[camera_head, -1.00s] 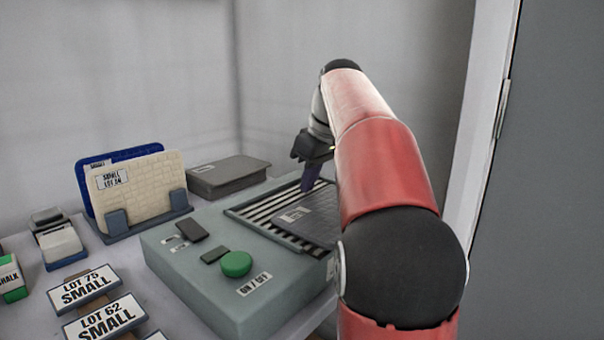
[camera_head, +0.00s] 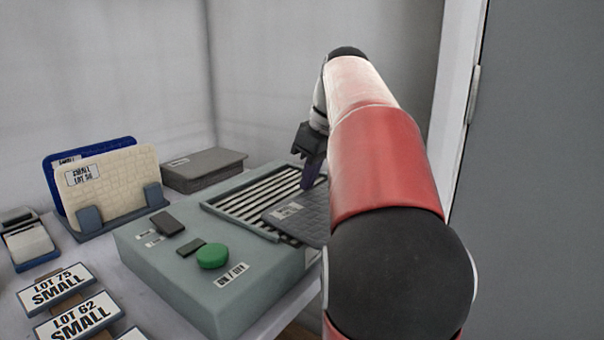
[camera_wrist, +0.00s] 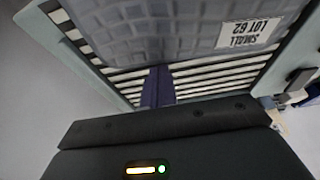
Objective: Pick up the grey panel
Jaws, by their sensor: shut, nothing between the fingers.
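The grey panel (camera_head: 310,212) is a dark textured sheet with a white label. It lies on the slatted top of the grey-green machine (camera_head: 160,270), partly hidden by my arm. In the wrist view the panel (camera_wrist: 140,30) fills the upper part, its label reading SMALL LOT 62 upside down. My gripper (camera_head: 307,184) is shut and empty, its purple fingers pointing down at the panel's far left edge. In the wrist view the fingers (camera_wrist: 157,85) stand over the bare slats with tips at the panel's edge; they look in contact or very near.
The machine has a green button (camera_head: 212,256) at its front. A rack (camera_head: 120,227) holding a cream panel (camera_head: 115,180) and a blue panel (camera_head: 48,163) stands left. A grey stack (camera_head: 205,168) lies behind. Label cards (camera_head: 58,288) lie front left. A wall is close behind.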

